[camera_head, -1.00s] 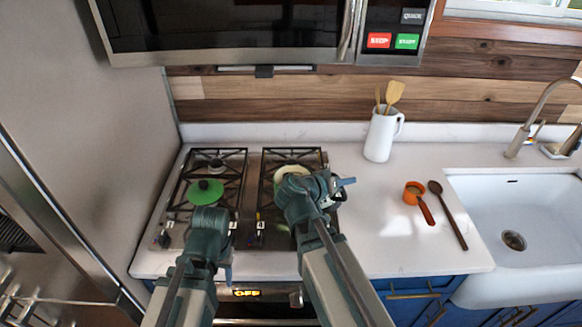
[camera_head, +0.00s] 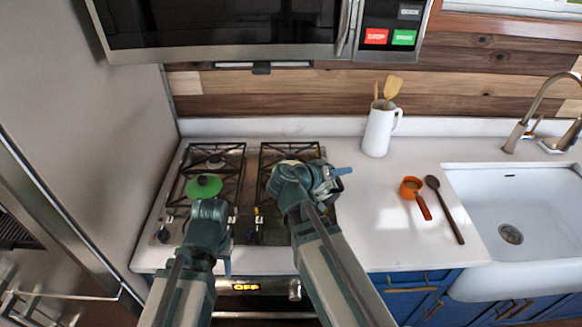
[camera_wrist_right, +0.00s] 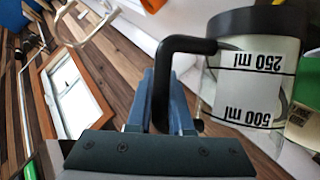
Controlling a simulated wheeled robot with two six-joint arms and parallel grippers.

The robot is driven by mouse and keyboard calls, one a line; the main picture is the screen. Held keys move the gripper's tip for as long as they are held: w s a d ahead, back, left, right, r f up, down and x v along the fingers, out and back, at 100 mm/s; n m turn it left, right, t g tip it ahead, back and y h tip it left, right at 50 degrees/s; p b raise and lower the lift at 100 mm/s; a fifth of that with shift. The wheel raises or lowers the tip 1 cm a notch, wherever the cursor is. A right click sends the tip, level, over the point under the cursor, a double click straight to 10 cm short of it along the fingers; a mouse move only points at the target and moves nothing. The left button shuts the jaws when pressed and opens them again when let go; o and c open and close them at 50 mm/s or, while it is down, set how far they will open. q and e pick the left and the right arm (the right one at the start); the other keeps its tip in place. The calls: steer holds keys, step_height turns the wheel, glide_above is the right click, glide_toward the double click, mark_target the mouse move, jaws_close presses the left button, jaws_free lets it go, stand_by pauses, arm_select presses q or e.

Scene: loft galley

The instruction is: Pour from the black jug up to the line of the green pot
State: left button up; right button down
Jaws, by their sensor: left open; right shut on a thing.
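The black jug (camera_wrist_right: 258,60) is a clear measuring jug with a black rim, a black handle and marks for 250 ml and 500 ml. It appears upside down in the right wrist view. My right gripper (camera_wrist_right: 162,105) is shut on its handle; in the head view this gripper (camera_head: 325,178) is over the right burners and its arm hides the jug. A green lidded thing with a black knob (camera_head: 204,184), perhaps the green pot, is on the left burners. My left gripper (camera_head: 209,212) is open just in front of it, its fingers mostly hidden. A line on the pot cannot be made out.
The hob (camera_head: 178,215) has black grates. A white utensil pitcher (camera_head: 377,132) stands at the back of the counter. The microwave (camera_head: 225,25) hangs above. Counter around the pitcher is clear.

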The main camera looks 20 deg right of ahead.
steer(key=shift+w+a+r, duration=0.1)
steer(key=shift+w+r, duration=0.05)
steer(key=shift+w, duration=0.1)
steer(key=shift+r, duration=0.1)
steer(key=shift+r, duration=0.1)
steer(key=shift+w+a+r+p, duration=0.1)
steer(key=shift+w+r+p, duration=0.1)
steer(key=shift+p, duration=0.15)
steer(key=shift+n, duration=0.3)
steer(key=shift+w+r+g, duration=0.1)
steer(key=shift+r+g, duration=0.15)
steer(key=shift+g, duration=0.05)
steer(key=shift+w+a+r+n+h+p, duration=0.25)
steer(key=shift+r+n+h+p, duration=0.15)
steer(key=shift+r+n+p, duration=0.15)
